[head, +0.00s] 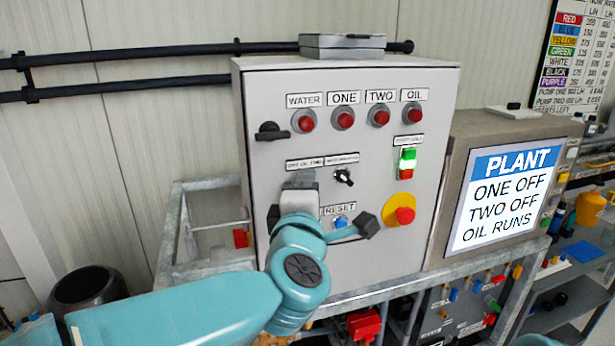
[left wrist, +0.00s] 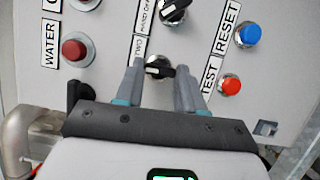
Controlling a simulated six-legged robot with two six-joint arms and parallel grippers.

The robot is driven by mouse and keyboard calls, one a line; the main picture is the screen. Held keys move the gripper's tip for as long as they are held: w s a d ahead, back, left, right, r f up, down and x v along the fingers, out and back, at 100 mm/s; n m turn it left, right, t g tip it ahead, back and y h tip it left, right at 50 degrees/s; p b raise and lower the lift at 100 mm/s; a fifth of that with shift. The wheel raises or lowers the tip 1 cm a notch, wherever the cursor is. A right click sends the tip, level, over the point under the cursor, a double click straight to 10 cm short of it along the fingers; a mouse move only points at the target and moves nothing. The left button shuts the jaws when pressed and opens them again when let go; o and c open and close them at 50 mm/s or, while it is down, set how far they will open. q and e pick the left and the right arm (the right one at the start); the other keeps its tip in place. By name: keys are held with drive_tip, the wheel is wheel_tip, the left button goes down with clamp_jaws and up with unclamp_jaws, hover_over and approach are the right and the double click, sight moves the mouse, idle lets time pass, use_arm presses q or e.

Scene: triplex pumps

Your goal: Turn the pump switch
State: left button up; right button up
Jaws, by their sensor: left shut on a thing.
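The grey pump control box (head: 380,255) stands upright in the middle of the head view. My gripper hides this knob in the head view. A second black knob (head: 343,177) is just to the right; it also shows in the left wrist view (left wrist: 175,9). My right gripper is not in view.
Red lamps for water (head: 304,120), one, two and oil sit above. A blue reset button (head: 340,222) and a red stop button on yellow (head: 400,209) are below. The plant screen (head: 505,198) reads ONE OFF, TWO OFF, OIL RUNS. A black latch (head: 270,131) is at left.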

use_arm(q)
drive_tip(key=shift+a+r+m+p, duration=0.1)
drive_tip(key=shift+r+m+p, duration=0.1)
drive_tip(key=shift+m+p, duration=0.15)
idle(0.3)
drive_tip(key=o, duration=1)
drive_tip(key=shift+o, duration=0.2)
drive_tip(key=shift+w+f, duration=0.1)
drive_tip(key=shift+f, duration=0.05)
drive_tip(key=s+a+b, duration=0.1)
drive_tip(key=s+b, duration=0.2)
drive_tip(key=s, duration=1.3)
drive_tip(key=shift+s+b, duration=0.2)
drive_tip(key=shift+b, duration=0.2)
